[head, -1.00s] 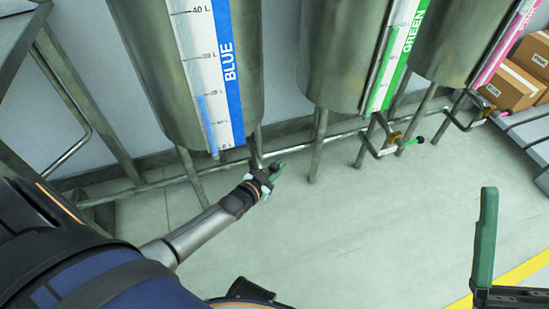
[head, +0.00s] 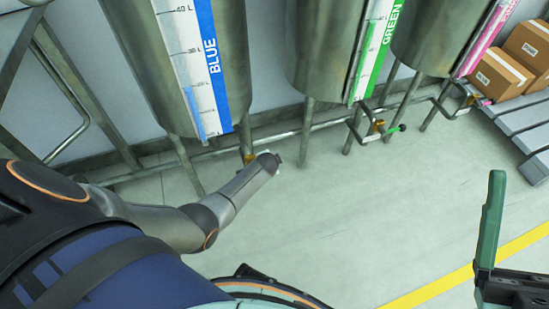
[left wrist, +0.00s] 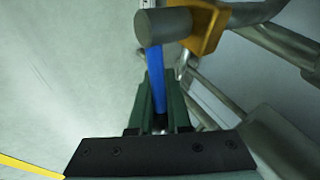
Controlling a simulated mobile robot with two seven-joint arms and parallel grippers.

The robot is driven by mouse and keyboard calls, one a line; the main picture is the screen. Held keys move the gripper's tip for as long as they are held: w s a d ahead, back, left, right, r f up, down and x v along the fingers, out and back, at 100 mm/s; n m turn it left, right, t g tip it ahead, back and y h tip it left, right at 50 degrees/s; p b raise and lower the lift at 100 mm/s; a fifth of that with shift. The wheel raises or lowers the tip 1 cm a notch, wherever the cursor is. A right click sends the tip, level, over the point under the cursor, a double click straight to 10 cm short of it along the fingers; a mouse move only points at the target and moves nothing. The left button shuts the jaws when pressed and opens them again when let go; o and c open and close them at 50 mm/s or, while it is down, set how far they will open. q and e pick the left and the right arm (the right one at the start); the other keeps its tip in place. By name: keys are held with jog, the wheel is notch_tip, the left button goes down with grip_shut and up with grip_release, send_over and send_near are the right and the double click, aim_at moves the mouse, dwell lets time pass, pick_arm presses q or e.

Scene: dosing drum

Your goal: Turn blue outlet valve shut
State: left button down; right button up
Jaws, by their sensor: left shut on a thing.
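The blue valve handle (left wrist: 155,60) shows in the left wrist view, running down from a grey round cap (left wrist: 163,26) beside the brass valve body (left wrist: 207,28). My left gripper (left wrist: 157,82) is shut on this handle, with a green finger on each side. In the head view the left arm reaches to just below the blue-labelled tank (head: 140,75). There the arm hides the handle and most of the gripper; a bit of brass (head: 249,158) shows above it. My right gripper is at the right edge; one green finger (head: 490,220) shows, apart from any other, and the gripper looks open and empty.
The green-labelled tank (head: 320,50) has an outlet with a green handle (head: 397,128). The pink-labelled tank (head: 440,35) stands farther right. Cardboard boxes (head: 502,80) sit on a grey rack (head: 520,118). Tank legs and a low pipe run along the wall. The floor in front is clear.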

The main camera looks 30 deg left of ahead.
pick_arm(q)
jog(key=f+m+g+y+b, duration=0.1)
jog(key=g+y+b, duration=0.1)
jog(key=b, duration=0.1)
jog(key=shift+w+f, duration=0.15)
jog(key=shift+f, duration=0.25)
pick_arm(e)
jog(key=f, duration=0.3)
jog(key=shift+a+f, duration=0.25)
jog(key=shift+a, duration=0.15)
pick_arm(q)
jog(key=shift+g, duration=0.3)
jog(key=shift+d, duration=0.1)
jog(key=c, duration=1)
grip_release()
jog(key=shift+f, duration=0.1)
jog(key=shift+o, duration=0.7)
jog(key=shift+f, duration=0.1)
pick_arm(e)
jog(key=shift+d, duration=0.1)
